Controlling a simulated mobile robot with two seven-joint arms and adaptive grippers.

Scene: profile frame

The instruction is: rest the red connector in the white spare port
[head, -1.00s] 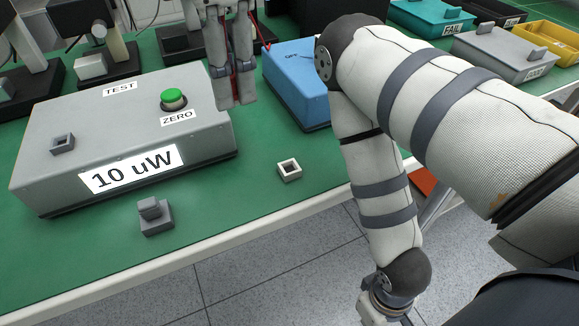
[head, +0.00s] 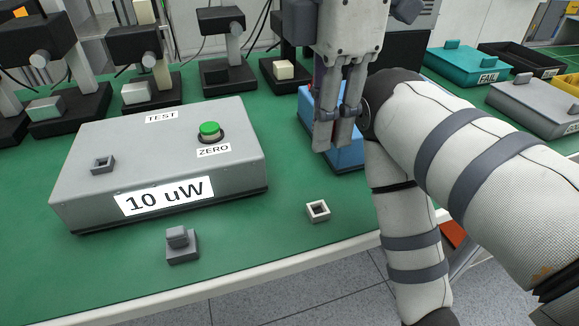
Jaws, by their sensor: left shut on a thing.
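The white spare port (head: 318,211) is a small square socket with a dark opening, lying on the green mat near the front edge. My left gripper (head: 335,142) hangs pointing down, above and behind the port in the picture, in front of the blue box. Its fingers are close together, shut on the red connector, which the fingers hide; only a small bit of red shows beside the gripper. The port is empty and apart from the gripper. My right arm crosses the right side; its gripper is out of view.
A grey test box (head: 160,165) with a green button (head: 210,130), a grey port (head: 103,164) and a "10 uW" label stands left. A grey capped block (head: 181,245) lies in front. A blue box (head: 349,152) is behind my gripper. Bins (head: 469,66) stand back right.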

